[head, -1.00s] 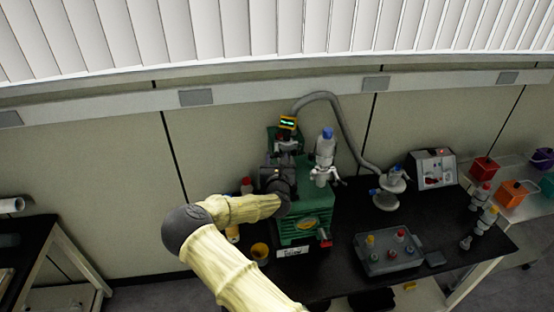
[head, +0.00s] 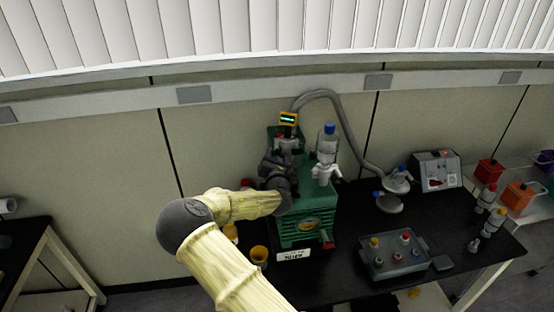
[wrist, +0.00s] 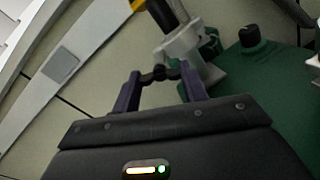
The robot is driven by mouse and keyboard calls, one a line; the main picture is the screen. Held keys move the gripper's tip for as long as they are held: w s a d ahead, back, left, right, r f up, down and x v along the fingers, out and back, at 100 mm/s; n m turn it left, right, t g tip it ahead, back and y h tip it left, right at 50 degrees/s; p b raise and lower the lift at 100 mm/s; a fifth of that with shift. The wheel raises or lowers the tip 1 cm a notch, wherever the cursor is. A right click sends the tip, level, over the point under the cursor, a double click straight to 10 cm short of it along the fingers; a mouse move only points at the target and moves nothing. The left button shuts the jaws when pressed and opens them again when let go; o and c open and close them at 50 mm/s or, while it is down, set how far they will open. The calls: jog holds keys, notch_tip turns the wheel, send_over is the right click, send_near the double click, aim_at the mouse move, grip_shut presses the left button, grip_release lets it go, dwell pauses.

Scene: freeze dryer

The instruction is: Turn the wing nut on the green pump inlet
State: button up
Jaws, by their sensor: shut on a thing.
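The green pump (head: 310,230) stands on the black bench, and its green body also shows at the right of the wrist view (wrist: 262,85). In the wrist view a pale grey inlet fitting (wrist: 187,42) rises beside the pump top. A small black wing nut (wrist: 160,74) sits at the fitting's near side, between my fingertips. My gripper (wrist: 158,77) is shut on the wing nut, with one dark finger on each side. In the head view my gripper (head: 276,163) is over the pump's upper left and hides the wing nut.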

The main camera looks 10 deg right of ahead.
jog(key=o, duration=1)
jog(key=shift+s, duration=0.1)
jog(key=s+a+b, duration=0.3)
jog(key=s+b, duration=0.3)
jog(key=s, duration=1.1)
jog(key=shift+c, duration=0.4)
